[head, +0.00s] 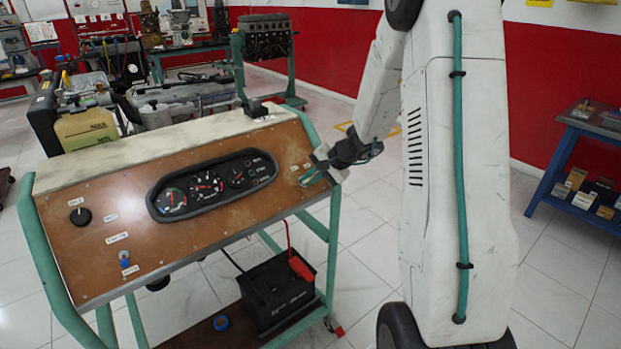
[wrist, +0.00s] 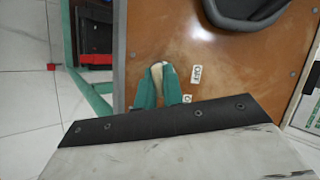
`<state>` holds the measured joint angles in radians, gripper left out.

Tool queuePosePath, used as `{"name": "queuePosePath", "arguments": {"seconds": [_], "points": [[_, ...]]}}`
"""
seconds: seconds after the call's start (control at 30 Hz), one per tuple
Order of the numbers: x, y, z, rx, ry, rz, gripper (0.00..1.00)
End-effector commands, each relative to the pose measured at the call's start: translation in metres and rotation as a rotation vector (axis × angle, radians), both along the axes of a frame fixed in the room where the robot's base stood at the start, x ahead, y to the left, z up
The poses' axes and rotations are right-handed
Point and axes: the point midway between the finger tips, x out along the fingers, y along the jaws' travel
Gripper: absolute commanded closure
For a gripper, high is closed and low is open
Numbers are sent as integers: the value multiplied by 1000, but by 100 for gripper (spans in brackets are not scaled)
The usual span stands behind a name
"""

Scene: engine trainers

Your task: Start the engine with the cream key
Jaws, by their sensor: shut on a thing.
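The brown instrument panel (head: 150,232) of the engine trainer fills the left half of the head view; its right part shows in the wrist view (wrist: 225,65). My gripper (head: 308,178) is at the panel's right end. In the wrist view its teal fingers (wrist: 158,82) are shut on the cream key (wrist: 157,75), which shows as a pale piece between them. The fingers hide most of the key and what lies under it, so I cannot tell whether it sits in a lock.
The gauge cluster (head: 212,185) is mid-panel. A black knob (head: 80,215) and a blue button (head: 125,264) are on the left. A black battery (head: 278,296) with a red clamp (head: 300,266) stands below. A blue shelf (head: 572,160) is far right. Tiled floor is clear between.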

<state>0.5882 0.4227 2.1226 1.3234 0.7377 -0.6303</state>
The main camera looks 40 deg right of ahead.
Motion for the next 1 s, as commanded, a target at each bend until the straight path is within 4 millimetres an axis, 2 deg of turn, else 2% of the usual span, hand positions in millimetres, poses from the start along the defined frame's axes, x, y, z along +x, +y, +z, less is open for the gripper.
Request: {"name": "queuePosePath", "arguments": {"seconds": [0.2, 0.23, 0.3, 0.67, 1.0], "points": [[0, 0, 0, -1, 1, 0, 100], [0, 0, 0, -1, 1, 0, 83], [0, 0, 0, -1, 1, 0, 69], [-4, -4, 5, -1, -1, -1, 69], [-37, -26, 44, -3, -2, -2, 69]]}}
